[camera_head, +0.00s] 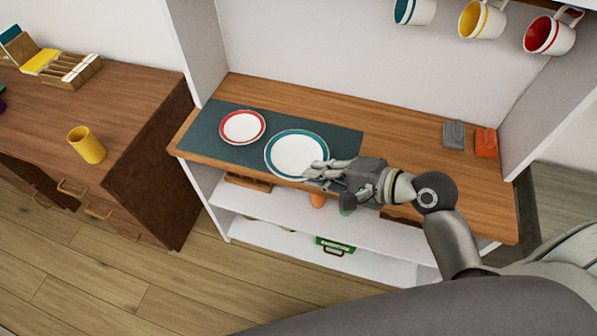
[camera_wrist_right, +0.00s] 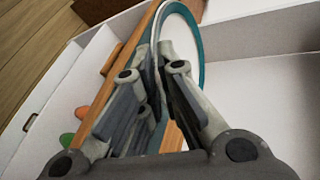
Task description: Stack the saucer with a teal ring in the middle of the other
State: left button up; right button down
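The saucer with a teal ring (camera_head: 293,154) is white and sits at the front of the dark teal mat (camera_head: 205,118), near the counter's front edge. I cannot tell whether it touches the mat. My right gripper (camera_head: 312,173) is at its right front rim. In the right wrist view the fingers (camera_wrist_right: 158,52) close in on both sides of the teal-ringed saucer's rim (camera_wrist_right: 188,14). The other saucer, with a red ring (camera_head: 242,127), lies flat and empty on the mat, to the left and behind. My left gripper is not in view.
A grey block (camera_head: 453,134) and an orange block (camera_head: 486,142) stand at the counter's right. Mugs (camera_head: 482,20) hang above. Shelves (camera_head: 270,205) lie below the counter. A desk with a yellow cup (camera_head: 86,145) stands left. The counter's middle back is clear.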

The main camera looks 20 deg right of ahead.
jog(key=s+a+f+m+t+h, duration=0.2)
jog(key=s+a+m+h, duration=0.2)
jog(key=a, duration=0.6)
jog(key=shift+s+a+m+t+h, duration=0.3)
jog(key=shift+s+m+h, duration=0.15)
jog(key=shift+s, duration=0.9)
jog(key=w+d+f+p, duration=0.2)
jog(key=w+d+f, duration=0.7)
jog(key=f, duration=0.3)
jog(key=shift+w+d+f+p, duration=0.25)
jog(key=shift+w+p, duration=0.15)
jog(key=shift+w, duration=0.25)
